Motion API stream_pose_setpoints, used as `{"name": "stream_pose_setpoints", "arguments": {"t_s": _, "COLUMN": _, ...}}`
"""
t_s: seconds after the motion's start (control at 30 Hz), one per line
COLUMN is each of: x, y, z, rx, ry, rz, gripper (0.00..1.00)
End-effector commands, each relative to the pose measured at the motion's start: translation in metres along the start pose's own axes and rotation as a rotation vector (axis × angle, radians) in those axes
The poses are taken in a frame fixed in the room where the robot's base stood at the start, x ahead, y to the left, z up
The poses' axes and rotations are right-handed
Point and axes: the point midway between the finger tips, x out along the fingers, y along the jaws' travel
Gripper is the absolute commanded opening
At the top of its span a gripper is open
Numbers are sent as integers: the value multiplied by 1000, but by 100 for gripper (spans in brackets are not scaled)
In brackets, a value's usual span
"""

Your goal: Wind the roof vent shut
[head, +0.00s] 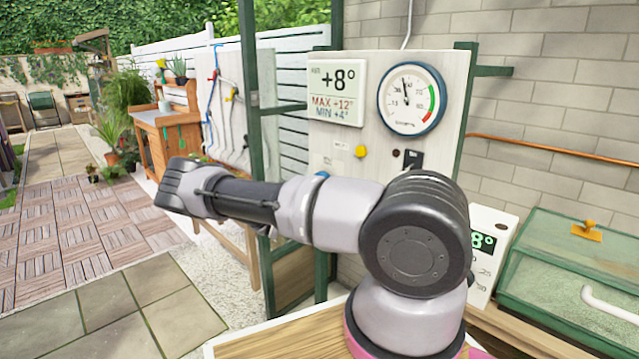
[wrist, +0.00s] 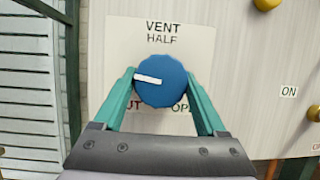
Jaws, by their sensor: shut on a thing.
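In the wrist view a round blue knob (wrist: 175,92) is mounted on a white label plate (wrist: 120,40) on the board. The plate reads VENT and HALF above the knob; SHUT at lower left and OPEN at lower right are partly covered. The knob's white pointer mark points left, very slightly upward. My gripper (wrist: 164,80) is shut on the knob, one green finger on each side. In the head view my arm hides the gripper; a sliver of the blue knob (head: 322,174) shows above the arm.
The pale board (head: 345,135) carries a display (head: 336,92) reading +8° and a round dial gauge (head: 411,98). A yellow knob (head: 361,151) and a black switch (head: 413,159) sit below them. Green posts frame the board. A glass-lidded box (head: 570,260) stands at right.

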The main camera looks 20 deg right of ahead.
Motion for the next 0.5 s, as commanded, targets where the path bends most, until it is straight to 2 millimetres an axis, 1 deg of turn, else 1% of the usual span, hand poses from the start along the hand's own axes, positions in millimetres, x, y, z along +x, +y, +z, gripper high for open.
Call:
{"name": "stream_pose_setpoints", "arguments": {"t_s": 0.2, "x": 0, "y": -1, "z": -1, "rx": -102, "ry": -5, "rz": 42, "gripper": 18}}
{"name": "stream_pose_setpoints", "arguments": {"t_s": 0.5, "x": 0, "y": 0, "z": -1, "rx": -158, "ry": -6, "rz": 65, "gripper": 18}}
